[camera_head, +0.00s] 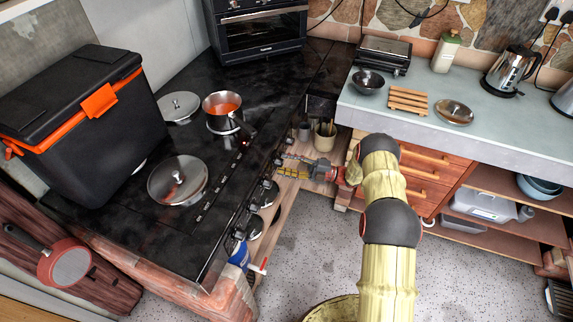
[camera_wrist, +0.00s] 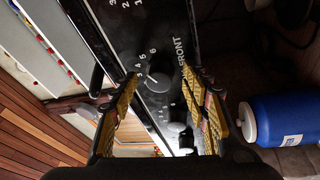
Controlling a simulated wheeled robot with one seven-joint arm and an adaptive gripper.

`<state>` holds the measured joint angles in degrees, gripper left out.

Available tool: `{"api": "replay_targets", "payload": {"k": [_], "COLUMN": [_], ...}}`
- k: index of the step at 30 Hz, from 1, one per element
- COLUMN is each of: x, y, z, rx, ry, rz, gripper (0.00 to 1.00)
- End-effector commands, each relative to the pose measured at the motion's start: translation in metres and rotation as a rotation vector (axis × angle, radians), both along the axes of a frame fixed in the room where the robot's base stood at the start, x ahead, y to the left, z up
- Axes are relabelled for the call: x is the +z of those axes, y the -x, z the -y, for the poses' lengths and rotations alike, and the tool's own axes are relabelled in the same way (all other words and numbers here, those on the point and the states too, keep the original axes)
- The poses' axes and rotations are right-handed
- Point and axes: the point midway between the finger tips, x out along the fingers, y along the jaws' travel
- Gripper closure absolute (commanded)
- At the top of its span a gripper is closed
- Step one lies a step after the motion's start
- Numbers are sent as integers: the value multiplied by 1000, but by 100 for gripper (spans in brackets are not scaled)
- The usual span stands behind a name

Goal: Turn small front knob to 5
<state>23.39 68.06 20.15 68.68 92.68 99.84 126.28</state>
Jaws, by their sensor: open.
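My gripper (camera_head: 285,165) reaches in from the right to the stove's front edge in the head view. In the wrist view its two yellow-padded fingers (camera_wrist: 161,84) are open, one on each side of a round dark knob (camera_wrist: 158,83). I cannot tell whether they touch it. White numbers, among them 3, 4, 5 and 6, curve around this knob, and the word FRONT is printed beside it. The knob's pointer is too unclear to read. The stove (camera_head: 180,240) is a black cooktop with several knobs along its front; my gripper hides part of that row in the head view.
A saucepan (camera_head: 222,112) and two round lids stand on the cooktop. A black cooler (camera_head: 80,100) is at left. A blue container (camera_wrist: 285,120) is right of my fingers in the wrist view. A counter (camera_head: 480,120) with drawers stands at right. The floor between is mostly clear.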

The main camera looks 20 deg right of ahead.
Motion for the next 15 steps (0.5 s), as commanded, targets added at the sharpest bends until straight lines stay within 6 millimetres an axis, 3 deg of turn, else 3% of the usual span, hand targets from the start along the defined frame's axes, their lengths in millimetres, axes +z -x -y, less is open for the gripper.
{"api": "replay_targets", "payload": {"k": [9, 15], "x": [-1, -6], "y": [1, 11], "z": [3, 28], "rx": [0, -3], "ry": [0, -1], "rz": [-1, -1], "gripper": [53, 53]}}
